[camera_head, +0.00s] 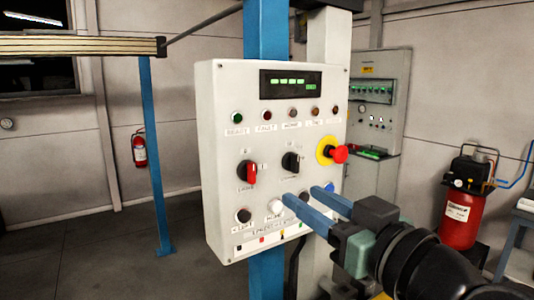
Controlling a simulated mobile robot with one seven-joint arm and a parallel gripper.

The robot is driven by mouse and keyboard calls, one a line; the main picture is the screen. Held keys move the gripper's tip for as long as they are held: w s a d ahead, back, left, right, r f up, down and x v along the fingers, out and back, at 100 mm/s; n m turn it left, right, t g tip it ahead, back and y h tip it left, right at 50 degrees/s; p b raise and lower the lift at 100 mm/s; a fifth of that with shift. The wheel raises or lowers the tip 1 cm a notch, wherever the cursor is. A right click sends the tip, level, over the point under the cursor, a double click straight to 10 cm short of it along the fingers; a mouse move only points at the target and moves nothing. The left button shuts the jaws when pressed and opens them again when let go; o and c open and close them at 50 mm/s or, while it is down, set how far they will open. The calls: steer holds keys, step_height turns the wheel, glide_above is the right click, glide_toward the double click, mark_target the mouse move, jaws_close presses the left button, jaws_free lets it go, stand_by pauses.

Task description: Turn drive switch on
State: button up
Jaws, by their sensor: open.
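A white control panel (225,100) hangs on a blue post in the middle of the head view. It has two rotary switches: a red-handled one (250,172) on the left, its handle close to upright, and a black one (291,162) on the right. The labels under them are too blurred to tell surely which is the drive switch. My gripper (302,195) reaches in from the lower right, its two blue fingers apart and empty. The fingertips are in front of the panel, below and right of the black switch. Whether they touch the panel I cannot tell.
A red emergency-stop button (339,154) sticks out on the panel's right side. Lamps (267,115) and a green display (290,85) are above the switches. Push buttons (243,215) line the bottom, partly hidden by my fingers. A grey cabinet (385,145) stands behind right.

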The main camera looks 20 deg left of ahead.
mark_target(253, 172)
steer(key=shift+n+g+y, duration=0.3)
steer(key=shift+g, duration=0.3)
steer(key=p+x, duration=0.6)
steer(key=x, duration=0.5)
steer(key=shift+a+r, duration=0.1)
steer(key=shift+a, duration=0.4)
steer(key=shift+w+a, duration=0.35)
steer(key=shift+w, duration=0.1)
jaws_close()
